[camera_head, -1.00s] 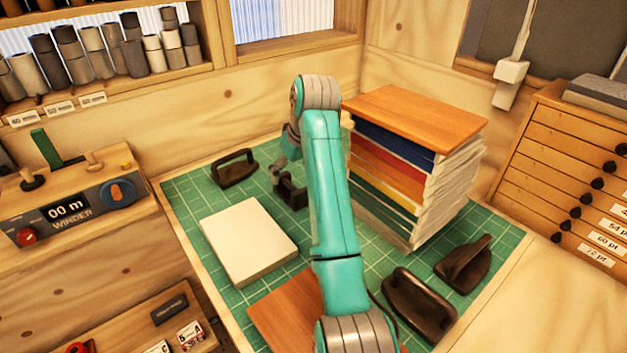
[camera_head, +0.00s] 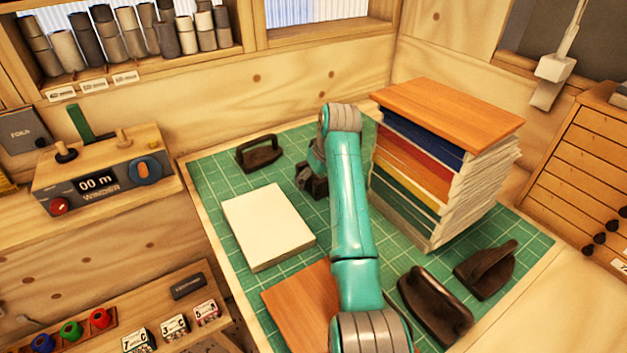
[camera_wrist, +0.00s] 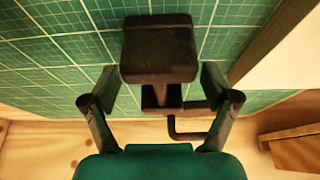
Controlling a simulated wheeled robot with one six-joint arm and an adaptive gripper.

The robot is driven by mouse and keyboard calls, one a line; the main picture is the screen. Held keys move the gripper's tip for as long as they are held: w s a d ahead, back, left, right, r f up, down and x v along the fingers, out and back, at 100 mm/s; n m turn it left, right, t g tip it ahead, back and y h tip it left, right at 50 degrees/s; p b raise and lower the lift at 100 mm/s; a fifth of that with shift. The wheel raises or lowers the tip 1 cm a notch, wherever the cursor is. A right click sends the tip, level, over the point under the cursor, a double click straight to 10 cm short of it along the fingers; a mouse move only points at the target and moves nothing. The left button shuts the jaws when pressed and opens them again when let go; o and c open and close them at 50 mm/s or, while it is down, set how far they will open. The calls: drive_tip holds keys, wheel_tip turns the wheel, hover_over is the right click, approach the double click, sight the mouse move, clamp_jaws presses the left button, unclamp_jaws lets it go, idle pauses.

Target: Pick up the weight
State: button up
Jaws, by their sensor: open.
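Several dark iron weights with handles stand on the green mat (camera_head: 196,172). One weight (camera_head: 318,188) is partly hidden behind my arm, by my gripper (camera_head: 304,177). In the wrist view my gripper (camera_wrist: 158,88) is open, with its fingers apart on either side of that weight's narrow part. The weight's block (camera_wrist: 160,52) shows just beyond the fingertips; I cannot tell if they touch it. Another weight (camera_head: 259,154) stands at the back left of the mat. Two more weights, one nearer (camera_head: 435,303) and one at the right (camera_head: 486,270), stand at the front right.
A tall stack of coloured paper under a wooden board (camera_head: 447,112) stands right of my arm. A white block (camera_head: 267,226) and a wooden board (camera_head: 300,305) lie on the mat's left and front. The winder (camera_head: 105,182) is at the left. Bare mat shows between them.

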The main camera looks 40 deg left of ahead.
drive_tip(key=shift+w+a+f, duration=0.1)
drive_tip(key=shift+a+f, duration=0.1)
drive_tip(key=shift+f, duration=0.25)
clamp_jaws()
drive_tip(key=shift+r, duration=0.25)
